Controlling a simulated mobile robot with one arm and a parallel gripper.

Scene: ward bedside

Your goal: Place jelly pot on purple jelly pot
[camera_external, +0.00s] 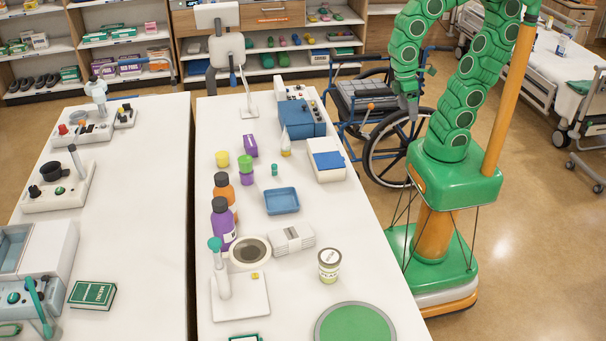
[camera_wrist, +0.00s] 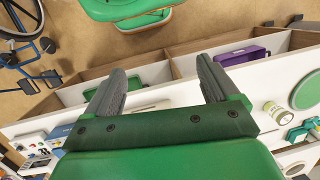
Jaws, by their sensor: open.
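A purple jelly pot (camera_external: 247,179) stands on the white table, with a green pot (camera_external: 245,162) resting on top of it. A yellow pot (camera_external: 222,159) stands just to their left, apart from them. My gripper (camera_external: 410,105) hangs beyond the table's right edge, in front of the wheelchair, well away from the pots. In the wrist view my gripper (camera_wrist: 160,82) has its two grey fingers spread wide with nothing between them. I cannot make out the pots in the wrist view.
Purple (camera_external: 224,222) and orange-brown (camera_external: 223,188) bottles stand in front of the pots. A purple box (camera_external: 250,145) stands behind, a blue tray (camera_external: 282,201) to the right. A white tin (camera_external: 329,264) and green disc (camera_external: 355,325) are nearer. A wheelchair (camera_external: 384,147) is beside the table.

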